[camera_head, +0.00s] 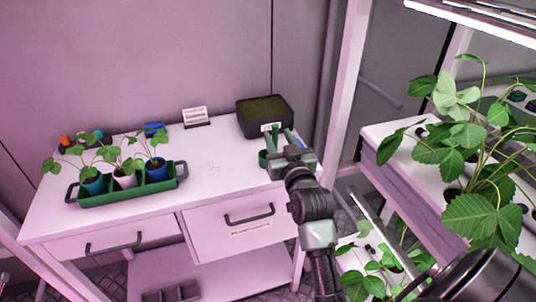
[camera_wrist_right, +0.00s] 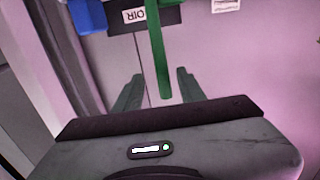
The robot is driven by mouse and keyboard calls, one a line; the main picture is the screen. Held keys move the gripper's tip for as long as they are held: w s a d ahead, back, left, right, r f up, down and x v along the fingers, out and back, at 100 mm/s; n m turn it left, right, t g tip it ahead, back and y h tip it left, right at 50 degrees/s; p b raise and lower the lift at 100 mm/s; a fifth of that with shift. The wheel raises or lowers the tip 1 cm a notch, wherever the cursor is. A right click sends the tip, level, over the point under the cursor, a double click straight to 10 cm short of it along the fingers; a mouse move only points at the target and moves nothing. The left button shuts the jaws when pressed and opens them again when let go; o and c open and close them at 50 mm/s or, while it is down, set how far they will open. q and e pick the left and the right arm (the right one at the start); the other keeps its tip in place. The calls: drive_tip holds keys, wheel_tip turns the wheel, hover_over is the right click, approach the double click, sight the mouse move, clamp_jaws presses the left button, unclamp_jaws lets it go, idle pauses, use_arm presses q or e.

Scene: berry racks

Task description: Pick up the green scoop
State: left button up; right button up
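The green scoop (camera_head: 263,158) is on the white table's right end, partly hidden by my right gripper (camera_head: 287,144) in the head view. In the right wrist view its long green handle (camera_wrist_right: 158,45) runs down from the top edge. The handle's lower end lies between the two spread fingers of my right gripper (camera_wrist_right: 158,88), with gaps on both sides. The fingers look open and do not appear to touch it. The rest of the scoop is out of that view. My left gripper is not in view.
A black soil box (camera_head: 264,117) stands behind the scoop. A green planter (camera_head: 130,195) with potted seedlings is at the table's left. A small sign (camera_head: 196,117) stands at the back. The table's middle is clear. A leafy plant rack (camera_head: 392,130) is at right.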

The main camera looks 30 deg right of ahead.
drive_tip(key=p+x, duration=0.1)
drive_tip(key=x, duration=0.4)
drive_tip(key=shift+w, duration=0.2)
drive_tip(key=shift+a, duration=0.1)
clamp_jaws()
drive_tip(key=shift+r, duration=0.1)
